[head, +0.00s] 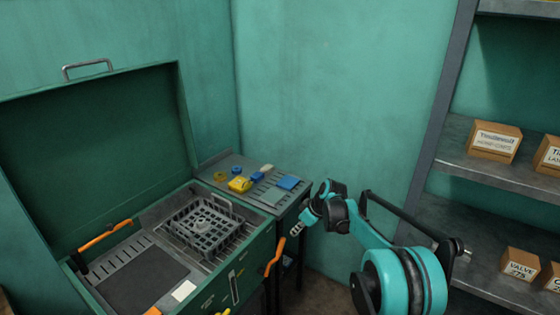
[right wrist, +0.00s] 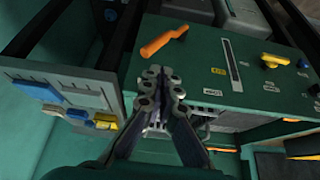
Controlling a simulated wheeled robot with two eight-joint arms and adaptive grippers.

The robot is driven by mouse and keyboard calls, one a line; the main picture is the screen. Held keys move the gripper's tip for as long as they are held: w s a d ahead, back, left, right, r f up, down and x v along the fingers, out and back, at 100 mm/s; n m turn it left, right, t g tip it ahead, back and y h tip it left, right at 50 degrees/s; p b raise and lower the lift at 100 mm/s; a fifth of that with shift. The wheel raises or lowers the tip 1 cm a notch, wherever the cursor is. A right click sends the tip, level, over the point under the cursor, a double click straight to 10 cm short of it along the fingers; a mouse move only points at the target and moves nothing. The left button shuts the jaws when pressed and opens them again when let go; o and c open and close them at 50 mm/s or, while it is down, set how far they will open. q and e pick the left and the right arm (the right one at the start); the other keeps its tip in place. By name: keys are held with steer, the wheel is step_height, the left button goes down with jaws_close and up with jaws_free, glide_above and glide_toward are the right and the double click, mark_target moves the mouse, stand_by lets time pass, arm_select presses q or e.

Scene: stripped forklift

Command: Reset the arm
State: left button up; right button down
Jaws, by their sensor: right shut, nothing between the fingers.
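My right arm comes in from the right in the head view, bent, with its teal and black links raised. My right gripper (head: 296,229) is shut and empty beside the right front corner of the green machine. In the right wrist view its grey fingers (right wrist: 162,73) are together with nothing between them. An orange handle (head: 275,257) on the machine's front is close to the gripper, and it also shows just beyond the fingertips in the right wrist view (right wrist: 163,41). A gap seems to lie between them. My left gripper is out of view.
The green machine (head: 262,248) has its lid (head: 90,150) up and a grey basket (head: 203,228) inside. A side table (head: 225,170) behind it holds small yellow and blue items. A shelf (head: 452,160) with boxes stands at the right.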

steer(key=s+d+r+m+t+h, duration=0.1)
steer(key=s+d+r+m, duration=0.15)
steer(key=s+r, duration=0.5)
steer(key=s+d+r+m+t+h, duration=0.1)
steer(key=s+d+r+m, duration=0.2)
steer(key=s, duration=0.8)
steer(key=s+d+f+m+t+h, duration=0.1)
steer(key=s+m, duration=0.1)
steer(key=s, duration=0.8)
steer(key=s+d+f+m+h, duration=0.1)
steer(key=s+d+f+m, duration=0.1)
steer(key=s, duration=0.7)
steer(key=shift+s+d+m+t, duration=0.25)
steer(key=shift+s+m+t, duration=0.1)
steer(key=shift+m+t, duration=0.1)
